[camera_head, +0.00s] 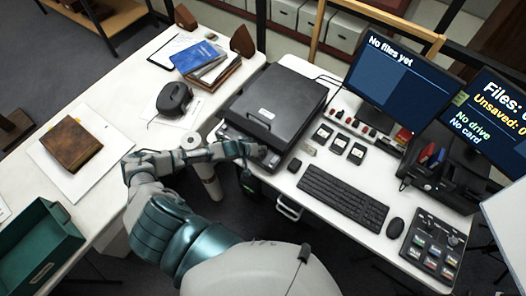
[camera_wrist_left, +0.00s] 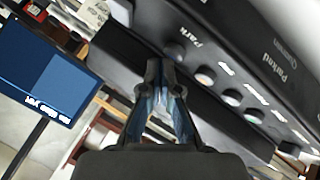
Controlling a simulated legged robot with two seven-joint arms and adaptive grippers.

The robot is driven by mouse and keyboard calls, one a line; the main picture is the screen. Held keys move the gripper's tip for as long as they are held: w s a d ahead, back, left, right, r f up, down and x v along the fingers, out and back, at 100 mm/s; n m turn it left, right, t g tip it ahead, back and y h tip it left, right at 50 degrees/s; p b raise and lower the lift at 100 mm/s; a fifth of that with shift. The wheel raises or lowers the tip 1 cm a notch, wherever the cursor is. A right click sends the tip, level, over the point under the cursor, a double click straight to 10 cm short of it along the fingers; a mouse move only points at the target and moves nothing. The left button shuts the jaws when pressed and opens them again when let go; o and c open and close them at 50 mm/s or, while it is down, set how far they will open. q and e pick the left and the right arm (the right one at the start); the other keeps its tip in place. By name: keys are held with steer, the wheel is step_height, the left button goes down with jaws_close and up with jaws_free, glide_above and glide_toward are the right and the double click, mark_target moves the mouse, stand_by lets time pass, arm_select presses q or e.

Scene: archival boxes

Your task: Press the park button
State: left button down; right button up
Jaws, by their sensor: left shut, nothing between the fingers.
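A black flatbed scanner (camera_head: 275,100) stands on the white desk with its lid closed. In the left wrist view its dark front panel (camera_wrist_left: 225,75) carries a row of round buttons with white labels. The park button (camera_wrist_left: 175,52) is the dark round one beside the label "Park". My left gripper (camera_head: 256,149) is at the scanner's front edge. In the left wrist view its closed fingertips (camera_wrist_left: 160,66) point at the panel just below the park button. I cannot tell whether they touch it. The gripper partly covers the panel in the head view. My right gripper is not in view.
A keyboard (camera_head: 343,198), a small black control box (camera_head: 434,247) and two monitors (camera_head: 397,78) stand right of the scanner. Memory cards (camera_head: 339,143) lie between. On the left table are a brown book (camera_head: 71,144) and a green tray (camera_head: 38,244).

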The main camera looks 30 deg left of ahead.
arm_select(q)
steer(key=shift+f, duration=0.5)
stand_by(0.6)
steer(key=shift+r+p, duration=0.95)
steer(key=shift+r, duration=0.05)
step_height(320, 180, up, 3)
steer(key=p, duration=0.2)
steer(key=shift+f+p, duration=0.2)
steer(key=shift+p, duration=0.2)
steer(key=shift+r+p, duration=0.75)
steer(key=shift+r, duration=0.45)
steer(key=shift+d, duration=0.1)
